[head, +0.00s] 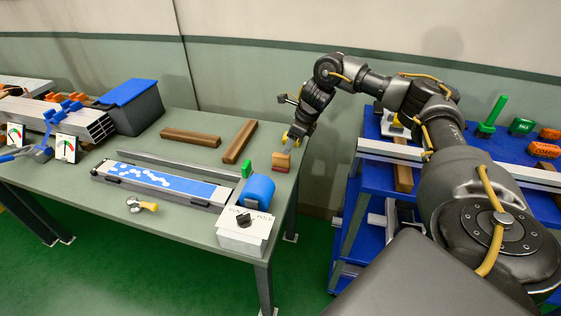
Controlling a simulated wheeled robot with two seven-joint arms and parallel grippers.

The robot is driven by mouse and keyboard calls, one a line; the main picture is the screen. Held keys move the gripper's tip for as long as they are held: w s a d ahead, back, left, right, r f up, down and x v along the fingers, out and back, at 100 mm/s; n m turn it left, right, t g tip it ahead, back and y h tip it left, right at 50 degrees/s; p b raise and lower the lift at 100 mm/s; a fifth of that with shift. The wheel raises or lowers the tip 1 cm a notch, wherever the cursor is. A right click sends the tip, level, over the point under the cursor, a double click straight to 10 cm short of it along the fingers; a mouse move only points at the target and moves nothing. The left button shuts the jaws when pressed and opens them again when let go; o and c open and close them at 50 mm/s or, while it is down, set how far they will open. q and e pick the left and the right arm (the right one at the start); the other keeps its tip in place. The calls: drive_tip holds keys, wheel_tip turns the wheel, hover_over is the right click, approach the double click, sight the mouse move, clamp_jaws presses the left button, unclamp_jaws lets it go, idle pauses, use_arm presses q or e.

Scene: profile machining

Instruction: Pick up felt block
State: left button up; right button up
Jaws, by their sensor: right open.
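The felt block (282,162), tan on top with a red layer below, sits near the right edge of the grey-green table. My right arm reaches in from the right, and my right gripper (290,143) points down just above and behind the block. The gripper is open; the picture is too small to tell whether its fingertips touch the block. My left gripper is not in view.
The table (185,215) also holds two brown wooden bars (239,141), a long tray with a blue surface (165,181), a blue roll (258,191), a green piece (247,167) and a white control box (240,236). A blue cart (510,150) stands right.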

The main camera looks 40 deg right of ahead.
sight(282, 155)
drive_tip(key=shift+x, duration=0.8)
drive_tip(key=shift+w+f, duration=0.2)
drive_tip(key=shift+f, duration=0.05)
drive_tip(key=shift+s, duration=0.15)
drive_tip(key=shift+a+f, duration=0.1)
drive_tip(key=shift+f, duration=0.15)
drive_tip(key=p+x, duration=0.1)
drive_tip(key=x, duration=0.3)
drive_tip(key=shift+a+r+p, duration=0.1)
drive_tip(key=shift+a+p, duration=0.1)
drive_tip(key=shift+p, duration=0.1)
drive_tip(key=shift+f, duration=0.45)
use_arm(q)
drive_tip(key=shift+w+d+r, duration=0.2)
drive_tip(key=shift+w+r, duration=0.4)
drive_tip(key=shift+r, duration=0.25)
